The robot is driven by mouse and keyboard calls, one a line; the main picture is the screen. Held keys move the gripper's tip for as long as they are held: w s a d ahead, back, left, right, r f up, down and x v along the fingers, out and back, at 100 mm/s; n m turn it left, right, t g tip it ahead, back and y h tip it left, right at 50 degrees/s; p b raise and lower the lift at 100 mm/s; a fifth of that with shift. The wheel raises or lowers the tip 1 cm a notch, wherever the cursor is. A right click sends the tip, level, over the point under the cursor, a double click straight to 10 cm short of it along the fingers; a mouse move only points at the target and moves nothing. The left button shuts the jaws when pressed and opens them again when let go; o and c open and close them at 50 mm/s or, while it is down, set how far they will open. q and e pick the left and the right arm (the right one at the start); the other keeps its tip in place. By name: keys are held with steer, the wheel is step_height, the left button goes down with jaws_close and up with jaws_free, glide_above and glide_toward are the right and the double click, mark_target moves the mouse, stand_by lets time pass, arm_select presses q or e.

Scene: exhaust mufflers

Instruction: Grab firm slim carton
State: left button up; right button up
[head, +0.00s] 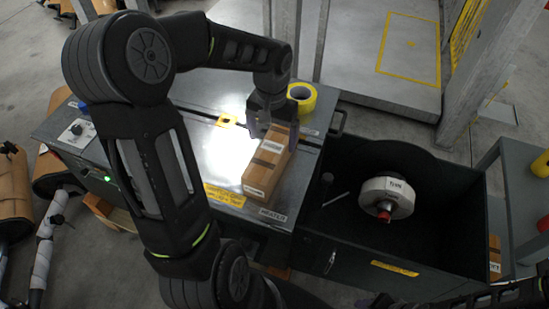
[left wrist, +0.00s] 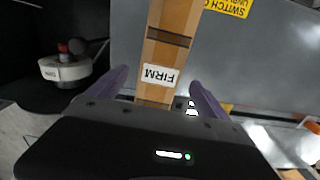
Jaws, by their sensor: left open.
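The slim brown carton (head: 266,170) lies on the grey metal bench top, its long side running away from me, with dark bands and white labels. In the left wrist view the carton (left wrist: 172,30) has a label reading FIRM. My left gripper (head: 270,118) is at the carton's far end, open. In the left wrist view its two purple fingers (left wrist: 158,78) stand apart on either side of the carton's near end, with visible gaps. I cannot tell how far above the bench the fingertips are. My right gripper is not in view.
A yellow tape roll (head: 301,96) stands just right of my left gripper. Right of the bench is a dark open bin (head: 445,220) with a white round reel (head: 386,197) inside. A small control box (head: 77,134) sits at the bench's left.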

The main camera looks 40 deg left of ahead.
mark_target(273, 154)
arm_select(q)
steer(key=shift+f, duration=1.25)
steer(key=shift+f, duration=0.1)
step_height(273, 154, down, 5)
steer(key=shift+w+f, duration=0.1)
steer(key=shift+c, duration=0.3)
steer(key=c, duration=1.7)
steer(key=shift+r, duration=0.25)
steer(key=shift+c, duration=0.2)
